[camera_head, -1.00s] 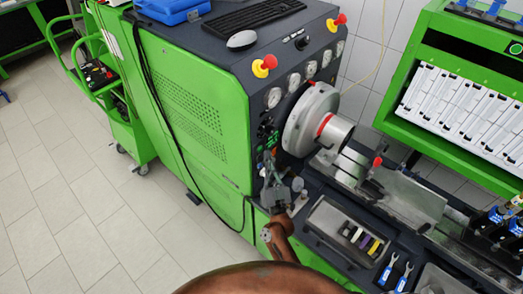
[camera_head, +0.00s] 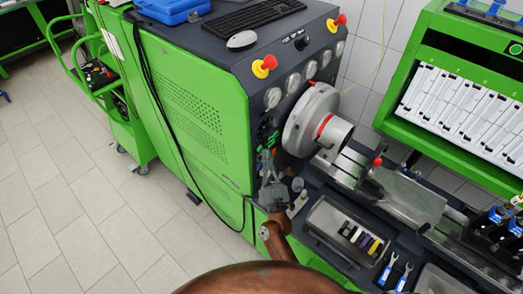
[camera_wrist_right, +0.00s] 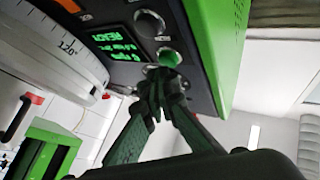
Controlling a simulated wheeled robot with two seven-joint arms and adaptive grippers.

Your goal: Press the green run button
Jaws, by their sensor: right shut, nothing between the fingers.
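My left gripper is not in view.
The grey round drive (camera_head: 308,122) stands out close to the right of the gripper. A red and yellow emergency knob (camera_head: 264,66) sits above on the bench top. A tray with several coloured pieces (camera_head: 328,218) lies to the lower right. Open floor is at left.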

